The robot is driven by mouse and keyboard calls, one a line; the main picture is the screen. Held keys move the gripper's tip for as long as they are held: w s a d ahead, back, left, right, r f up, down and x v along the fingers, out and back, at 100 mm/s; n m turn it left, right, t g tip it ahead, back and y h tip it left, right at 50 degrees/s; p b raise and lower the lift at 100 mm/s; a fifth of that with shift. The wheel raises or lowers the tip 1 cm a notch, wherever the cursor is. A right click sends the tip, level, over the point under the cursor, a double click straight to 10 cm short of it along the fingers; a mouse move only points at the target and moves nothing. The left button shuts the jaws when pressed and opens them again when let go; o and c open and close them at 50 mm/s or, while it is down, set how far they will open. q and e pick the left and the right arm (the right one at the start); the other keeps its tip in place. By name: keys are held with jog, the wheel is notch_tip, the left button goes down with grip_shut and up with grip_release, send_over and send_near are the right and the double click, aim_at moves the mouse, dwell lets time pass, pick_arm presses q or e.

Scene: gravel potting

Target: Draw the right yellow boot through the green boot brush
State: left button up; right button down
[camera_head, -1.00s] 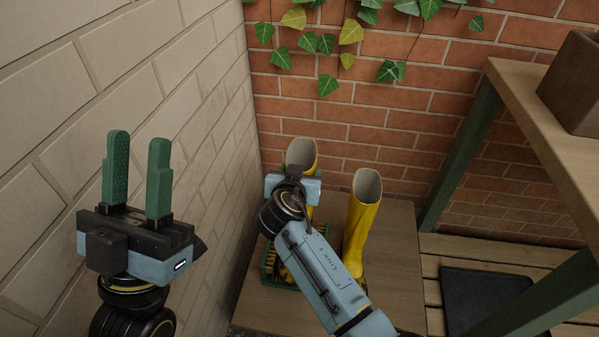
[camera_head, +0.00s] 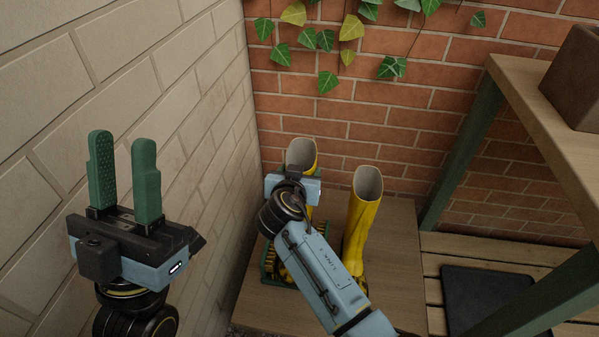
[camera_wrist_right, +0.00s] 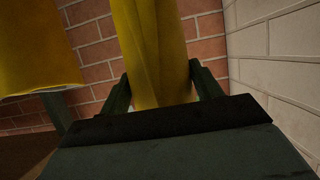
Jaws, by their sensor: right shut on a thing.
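Two yellow boots stand upright side by side near the brick wall. My right gripper (camera_wrist_right: 162,82) is shut on the left boot of the picture (camera_head: 308,153); its fingers flank the yellow shaft (camera_wrist_right: 152,45) in the right wrist view. The other boot (camera_head: 362,225) stands free to the right; part of it also shows in the wrist view (camera_wrist_right: 35,50). The green boot brush (camera_head: 267,267) with yellowish bristles is at the held boot's lower part, mostly hidden by my right arm. I cannot tell how deep the boot sits in it. My left gripper (camera_head: 123,145) is open and empty.
The boots and brush are on a wooden board (camera_head: 395,275). A pale block wall (camera_head: 200,100) is close on the left, and a brick wall (camera_head: 420,120) is behind. A wooden bench with green legs (camera_head: 560,150) and a dark mat (camera_head: 490,295) are on the right.

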jog(key=shift+f, duration=0.15)
jog(key=shift+w+b, duration=0.2)
jog(key=shift+b, duration=0.1)
jog(key=shift+w+b, duration=0.4)
jog(key=shift+w, duration=0.2)
jog(key=shift+w+d, duration=0.2)
jog(key=shift+w, duration=0.55)
jog(key=shift+w+d, duration=0.2)
jog(key=shift+w, duration=0.55)
jog(key=shift+s+a+f+p, duration=0.1)
jog(key=shift+s+a+p, duration=0.2)
jog(key=shift+s, duration=0.7)
jog(key=shift+s+a+p, duration=0.15)
jog(key=shift+s+p, duration=0.1)
jog(key=shift+s, duration=0.7)
jog(key=p, duration=0.1)
send_near(303, 158)
jog(key=shift+s+f, duration=1.5)
jog(key=shift+f, duration=0.15)
jog(key=shift+a, duration=0.35)
jog(key=shift+w, duration=0.1)
